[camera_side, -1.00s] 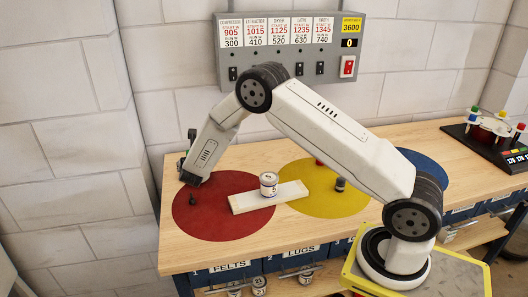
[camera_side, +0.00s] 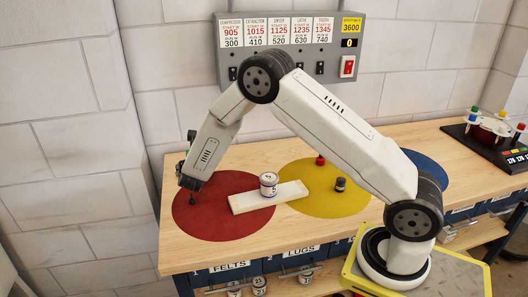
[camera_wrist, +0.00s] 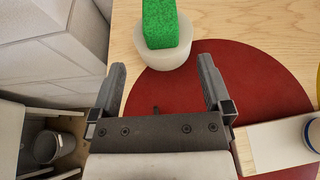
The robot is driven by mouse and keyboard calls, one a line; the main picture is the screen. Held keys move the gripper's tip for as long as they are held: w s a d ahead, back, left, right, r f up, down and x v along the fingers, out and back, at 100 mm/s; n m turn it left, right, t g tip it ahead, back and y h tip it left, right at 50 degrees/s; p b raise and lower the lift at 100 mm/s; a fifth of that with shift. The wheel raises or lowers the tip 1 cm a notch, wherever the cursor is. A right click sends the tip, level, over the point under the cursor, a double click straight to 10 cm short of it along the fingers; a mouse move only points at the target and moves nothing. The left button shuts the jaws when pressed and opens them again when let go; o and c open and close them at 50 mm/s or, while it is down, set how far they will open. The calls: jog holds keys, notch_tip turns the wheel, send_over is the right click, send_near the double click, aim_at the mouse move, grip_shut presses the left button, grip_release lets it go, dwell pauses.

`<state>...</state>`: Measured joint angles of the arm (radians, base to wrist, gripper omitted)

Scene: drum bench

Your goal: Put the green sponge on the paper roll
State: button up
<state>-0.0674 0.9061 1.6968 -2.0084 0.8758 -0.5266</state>
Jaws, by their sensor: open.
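The green sponge (camera_wrist: 160,22) shows at the top of the wrist view. It stands upright on or in a pale, round, white thing (camera_wrist: 168,56), which may be the paper roll; I cannot tell which. My gripper (camera_wrist: 160,74) is open and empty, its two fingers spread over the red disc, with the sponge and white thing ahead of the fingertips. In the side view my gripper (camera_side: 188,182) is low at the left edge of the red disc. The sponge and white thing are mostly or wholly hidden behind it there.
A white board (camera_side: 243,204) lies across the red disc (camera_side: 215,226) and yellow disc (camera_side: 320,207), with a labelled can (camera_side: 268,186) on it. A black jar (camera_side: 340,185) and a red-topped item (camera_side: 320,160) stand on the yellow disc. A switch panel (camera_side: 290,50) hangs behind.

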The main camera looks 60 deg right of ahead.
jog(key=s+a+r+m+g+y, duration=0.1)
jog(key=s+a+m+g+y, duration=0.1)
jog(key=s+m, duration=0.7)
jog(key=s+a+r+m+g+y, duration=0.2)
jog(key=s+a+m+y, duration=0.1)
jog(key=s+m, duration=0.6)
jog(key=s+a+r+m+g+y, duration=0.1)
jog(key=s+a+m+g+y, duration=0.2)
jog(key=s+m, duration=0.6)
jog(key=shift+s+a+r+y, duration=0.2)
jog(key=shift+s+r+y, duration=0.2)
jog(key=shift+s+y, duration=0.8)
jog(key=shift+s+h, duration=0.3)
jog(key=shift+h, duration=0.1)
